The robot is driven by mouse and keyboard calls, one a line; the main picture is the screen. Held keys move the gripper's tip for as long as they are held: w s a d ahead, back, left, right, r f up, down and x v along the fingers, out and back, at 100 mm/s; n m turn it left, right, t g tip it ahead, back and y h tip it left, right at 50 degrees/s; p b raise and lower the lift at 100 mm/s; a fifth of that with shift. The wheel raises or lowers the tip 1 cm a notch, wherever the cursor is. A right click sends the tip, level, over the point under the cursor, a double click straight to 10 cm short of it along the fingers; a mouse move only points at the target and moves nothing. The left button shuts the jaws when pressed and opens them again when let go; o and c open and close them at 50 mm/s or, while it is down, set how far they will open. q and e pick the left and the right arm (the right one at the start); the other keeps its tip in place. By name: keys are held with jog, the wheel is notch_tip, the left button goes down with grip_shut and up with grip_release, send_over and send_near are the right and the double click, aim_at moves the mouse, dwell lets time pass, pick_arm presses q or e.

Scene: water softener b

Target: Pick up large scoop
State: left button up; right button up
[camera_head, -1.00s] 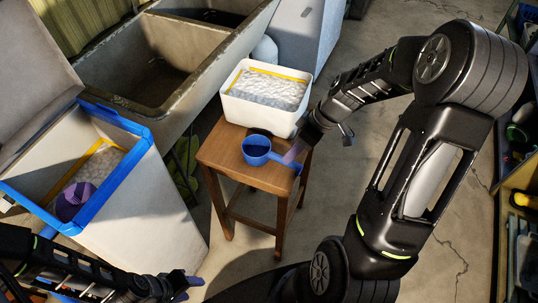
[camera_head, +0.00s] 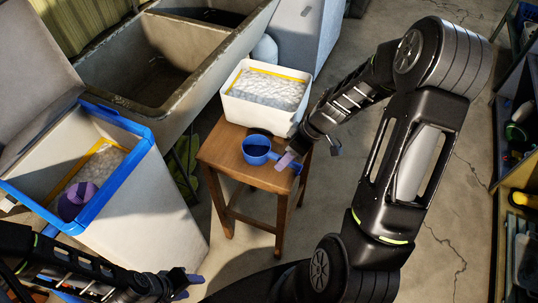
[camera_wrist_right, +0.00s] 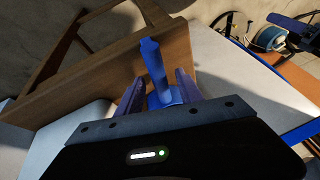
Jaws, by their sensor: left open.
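A blue scoop (camera_head: 256,150) with a round cup sits on the wooden stool, its handle pointing right to the stool's edge. My right gripper (camera_head: 288,161) is at the handle, over the right side of the stool. In the right wrist view, the blue handle (camera_wrist_right: 153,65) stands between the two purple fingers of my right gripper (camera_wrist_right: 158,92). The fingers look spread, with a gap beside the handle. My left gripper (camera_head: 190,284) is open and empty at the bottom of the head view, far from the scoop.
The wooden stool (camera_head: 225,157) also holds a white tub (camera_head: 240,107) of white pellets behind the scoop. A blue-rimmed bin (camera_head: 150,185) with a purple object (camera_head: 77,200) inside stands left. A stone sink (camera_head: 190,110) is behind. Floor right of the stool is clear.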

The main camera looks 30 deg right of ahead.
grip_shut()
dwell(0.5)
notch_tip(320, 180, up, 10)
jog(key=shift+b, duration=0.3)
dwell(0.7)
